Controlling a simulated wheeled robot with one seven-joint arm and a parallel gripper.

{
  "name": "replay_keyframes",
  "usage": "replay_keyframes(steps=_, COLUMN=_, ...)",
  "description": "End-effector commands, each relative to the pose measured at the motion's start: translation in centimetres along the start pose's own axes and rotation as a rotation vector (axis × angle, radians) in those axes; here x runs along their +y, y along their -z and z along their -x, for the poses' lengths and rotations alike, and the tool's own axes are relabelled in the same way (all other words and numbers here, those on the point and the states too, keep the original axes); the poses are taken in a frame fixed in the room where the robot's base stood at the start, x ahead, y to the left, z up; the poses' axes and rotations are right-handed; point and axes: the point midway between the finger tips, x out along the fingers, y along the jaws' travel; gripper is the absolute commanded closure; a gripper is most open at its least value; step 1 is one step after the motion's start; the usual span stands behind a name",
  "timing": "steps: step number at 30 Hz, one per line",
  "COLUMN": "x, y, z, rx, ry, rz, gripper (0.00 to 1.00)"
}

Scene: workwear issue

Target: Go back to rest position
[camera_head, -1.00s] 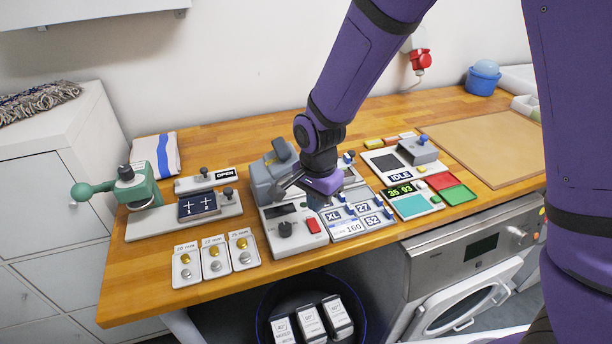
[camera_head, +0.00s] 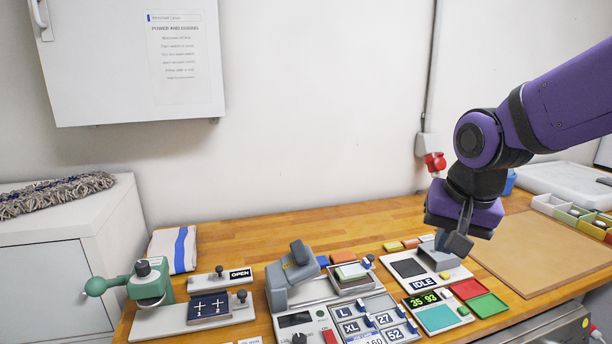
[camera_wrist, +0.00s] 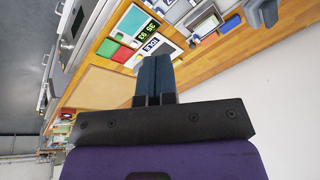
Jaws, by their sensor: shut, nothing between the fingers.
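My gripper (camera_head: 457,240) hangs at the right of the head view, above the workbench (camera_head: 330,236), in front of the grey device beside the IDLE sign. Its fingers are together with nothing between them. In the wrist view my gripper (camera_wrist: 154,62) shows two dark fingers side by side, pointing toward the bench edge. My purple arm reaches in from the right edge of the head view.
On the bench stand a green press (camera_head: 148,284), a grey heat-press-like device (camera_head: 290,275), a size panel (camera_head: 365,322), an IDLE station (camera_head: 408,268) and a display tray (camera_head: 432,309). A brown board (camera_head: 545,250) lies clear at right. A wall cabinet (camera_head: 130,60) hangs upper left.

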Motion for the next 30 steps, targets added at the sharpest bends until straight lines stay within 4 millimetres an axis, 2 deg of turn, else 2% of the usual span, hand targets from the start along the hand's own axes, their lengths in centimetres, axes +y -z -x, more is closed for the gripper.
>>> replay_keyframes(steps=1, x=1.2, y=-0.3, z=1.4, rx=0.022, ry=0.007, rz=0.021, gripper=1.0)
replay_keyframes(steps=6, x=4.5, y=-1.9, z=4.9, rx=0.083, ry=0.014, rz=0.118, gripper=1.0)
replay_keyframes(steps=15, x=9.3, y=-5.7, z=9.3, rx=0.182, ry=-0.004, rz=0.279, gripper=1.0)
replay_keyframes(steps=21, x=10.7, y=-7.3, z=10.3, rx=0.212, ry=-0.018, rz=0.339, gripper=1.0)
replay_keyframes(steps=30, x=10.9, y=-7.6, z=10.5, rx=0.216, ry=-0.021, rz=0.35, gripper=1.0)
